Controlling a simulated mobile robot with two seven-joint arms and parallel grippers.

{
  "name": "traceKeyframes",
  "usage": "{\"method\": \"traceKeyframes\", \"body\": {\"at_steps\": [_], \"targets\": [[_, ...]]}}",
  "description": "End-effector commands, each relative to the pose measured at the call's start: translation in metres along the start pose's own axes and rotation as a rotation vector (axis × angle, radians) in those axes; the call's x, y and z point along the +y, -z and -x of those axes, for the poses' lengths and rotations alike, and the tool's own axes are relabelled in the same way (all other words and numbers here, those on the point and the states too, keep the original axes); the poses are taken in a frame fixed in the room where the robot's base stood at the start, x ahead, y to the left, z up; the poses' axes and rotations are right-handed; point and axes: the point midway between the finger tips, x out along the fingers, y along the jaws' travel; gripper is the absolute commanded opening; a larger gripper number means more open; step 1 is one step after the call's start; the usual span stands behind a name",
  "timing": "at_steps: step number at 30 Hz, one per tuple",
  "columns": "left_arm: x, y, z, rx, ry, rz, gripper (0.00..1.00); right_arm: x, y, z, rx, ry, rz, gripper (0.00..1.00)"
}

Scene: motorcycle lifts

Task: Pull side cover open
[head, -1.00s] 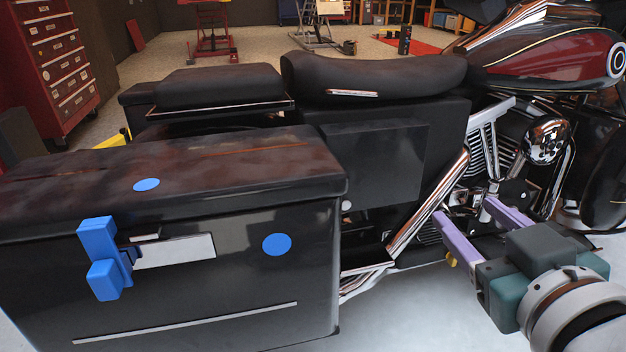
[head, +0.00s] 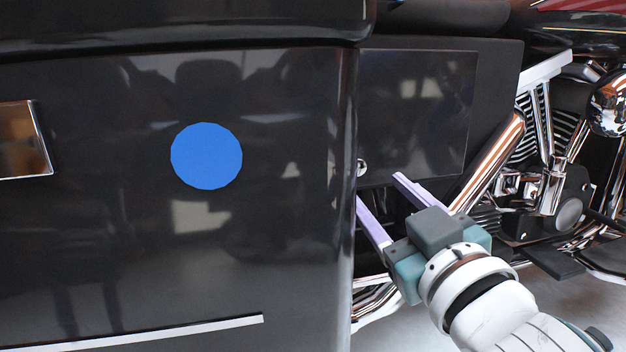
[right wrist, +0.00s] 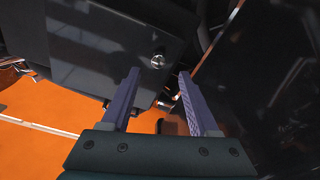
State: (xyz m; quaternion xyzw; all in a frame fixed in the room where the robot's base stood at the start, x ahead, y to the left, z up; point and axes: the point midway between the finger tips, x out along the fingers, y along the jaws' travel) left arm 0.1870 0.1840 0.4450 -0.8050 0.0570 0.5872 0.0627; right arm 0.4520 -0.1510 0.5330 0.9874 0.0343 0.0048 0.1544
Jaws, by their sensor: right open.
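The side cover (head: 418,110) is a dark, glossy flat panel on the motorcycle's side, behind the saddlebag's right edge in the head view. It looks closed. A small silver knob (head: 361,168) sits at its lower left corner. My right gripper (head: 379,187) is open and empty, its two purple fingers pointing up and left just below the knob. In the right wrist view the side cover (right wrist: 95,60) fills the upper left. The knob (right wrist: 158,61) shows just beyond and between the open fingertips (right wrist: 159,72), with no visible contact. My left gripper is out of view.
The black saddlebag (head: 100,230) with a blue disc (head: 206,156) fills the left, close to my right gripper's left finger. Chrome pipes (head: 490,160) and the engine (head: 550,140) lie right of the cover. Open floor (head: 580,290) shows at the lower right.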

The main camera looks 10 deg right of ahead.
Motion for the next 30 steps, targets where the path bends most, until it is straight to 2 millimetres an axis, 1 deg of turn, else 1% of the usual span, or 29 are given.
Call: {"method": "traceKeyframes", "body": {"at_steps": [1,3,6,9,13,21,30], "targets": [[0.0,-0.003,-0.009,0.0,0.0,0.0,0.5,-0.001,-0.003,-0.011,0.005,-0.001,0.004,0.61],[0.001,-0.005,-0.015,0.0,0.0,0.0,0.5,-0.001,-0.004,-0.024,0.004,0.0,0.002,0.61],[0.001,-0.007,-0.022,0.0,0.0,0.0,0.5,-0.001,-0.003,-0.039,0.002,-0.001,0.004,0.61],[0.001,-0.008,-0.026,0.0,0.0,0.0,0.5,-0.001,-0.003,-0.05,0.002,0.0,0.002,0.61],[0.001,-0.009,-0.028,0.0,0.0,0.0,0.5,0.0,-0.001,-0.056,-0.001,0.0,0.002,0.61],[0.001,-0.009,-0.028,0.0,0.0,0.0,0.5,0.0,0.0,-0.057,-0.002,0.0,0.001,0.61],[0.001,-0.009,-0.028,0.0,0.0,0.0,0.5,0.0,-0.001,-0.057,-0.001,0.0,0.001,0.27]]}}
